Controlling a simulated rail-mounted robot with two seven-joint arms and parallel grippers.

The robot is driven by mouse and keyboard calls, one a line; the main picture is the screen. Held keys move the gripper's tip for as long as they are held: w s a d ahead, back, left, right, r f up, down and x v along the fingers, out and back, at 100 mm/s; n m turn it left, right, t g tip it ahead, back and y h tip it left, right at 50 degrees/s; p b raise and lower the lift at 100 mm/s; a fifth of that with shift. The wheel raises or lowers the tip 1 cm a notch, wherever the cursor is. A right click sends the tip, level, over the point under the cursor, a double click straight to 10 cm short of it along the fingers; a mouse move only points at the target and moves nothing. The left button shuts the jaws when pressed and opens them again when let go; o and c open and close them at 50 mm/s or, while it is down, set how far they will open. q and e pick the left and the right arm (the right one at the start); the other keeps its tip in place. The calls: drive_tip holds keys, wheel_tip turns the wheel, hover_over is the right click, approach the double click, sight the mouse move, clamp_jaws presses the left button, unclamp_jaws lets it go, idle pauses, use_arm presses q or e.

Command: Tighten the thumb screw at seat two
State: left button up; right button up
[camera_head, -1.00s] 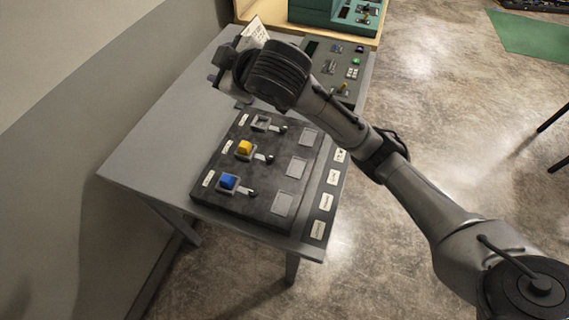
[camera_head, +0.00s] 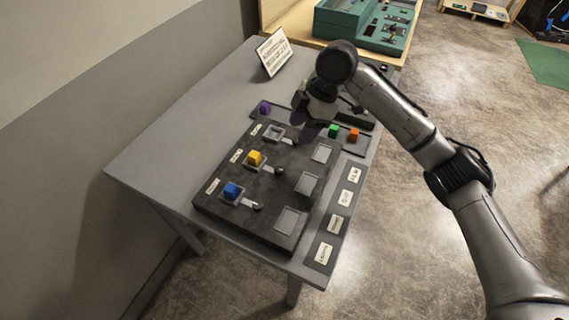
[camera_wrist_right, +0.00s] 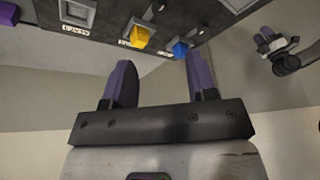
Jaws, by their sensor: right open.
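The dark console panel (camera_head: 268,205) lies on the grey table with a row of three square seats. The middle seat holds a yellow block (camera_head: 255,158), with a small lever-like screw with a dark knob (camera_head: 278,170) beside it. The near seat holds a blue block (camera_head: 231,190), with a similar screw (camera_head: 257,206). The far seat (camera_head: 273,132) is empty. My right gripper (camera_head: 308,132) hangs over the panel's far end, apart from the middle screw. Its purple fingers are open and empty in the wrist view (camera_wrist_right: 161,80). My left gripper (camera_wrist_right: 272,40) seems to show there, too small to judge.
Purple (camera_head: 264,107), green (camera_head: 333,131) and orange (camera_head: 353,135) blocks sit behind the panel. A white sign (camera_head: 273,53) stands at the table's back. A teal case (camera_head: 365,25) rests on a wooden bench beyond. The table's left side (camera_head: 180,140) is clear.

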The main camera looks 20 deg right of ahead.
sight(279, 169)
drive_tip(key=b+x, duration=0.2)
drive_tip(key=x, duration=0.9)
drive_tip(key=shift+f, duration=0.3)
drive_tip(key=shift+b+x, duration=0.4)
drive_tip(key=shift+x, duration=0.7)
